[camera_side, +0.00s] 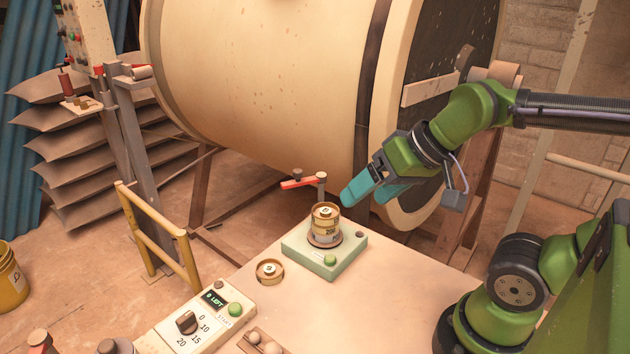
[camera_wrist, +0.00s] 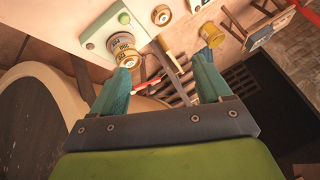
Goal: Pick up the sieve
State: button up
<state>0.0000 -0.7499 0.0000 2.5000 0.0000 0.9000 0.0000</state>
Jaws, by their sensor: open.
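The sieve (camera_side: 325,228) is a small brass cylinder marked 200, with a narrower brass piece on top. It stands upright on a pale green block (camera_side: 297,249) with a green button. In the wrist view the sieve (camera_wrist: 123,46) shows just beyond the left fingertip. My gripper (camera_side: 366,195) has teal fingers, is open and empty, and hangs above and to the right of the sieve, apart from it. In the wrist view my gripper (camera_wrist: 165,64) has its fingers spread wide, with the floor seen between them.
A small round brass piece (camera_side: 270,271) lies on the table (camera_side: 385,300) left of the block. A control box (camera_side: 205,318) with a dial is nearer the front. A red-handled lever (camera_side: 300,183) and a large drum (camera_side: 265,70) stand behind. A yellow rail (camera_side: 150,240) is left.

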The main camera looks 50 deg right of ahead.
jog(key=n+g, duration=0.4)
jog(key=n, duration=0.7)
send_near(272, 268)
jog(key=f, duration=0.3)
jog(key=shift+w+a+y, duration=0.25)
jog(key=shift+w+y, duration=0.05)
jog(key=shift+w, duration=0.05)
jog(key=shift+x, duration=2.85)
jog(key=shift+d+t, duration=0.15)
jog(key=shift+t, duration=0.15)
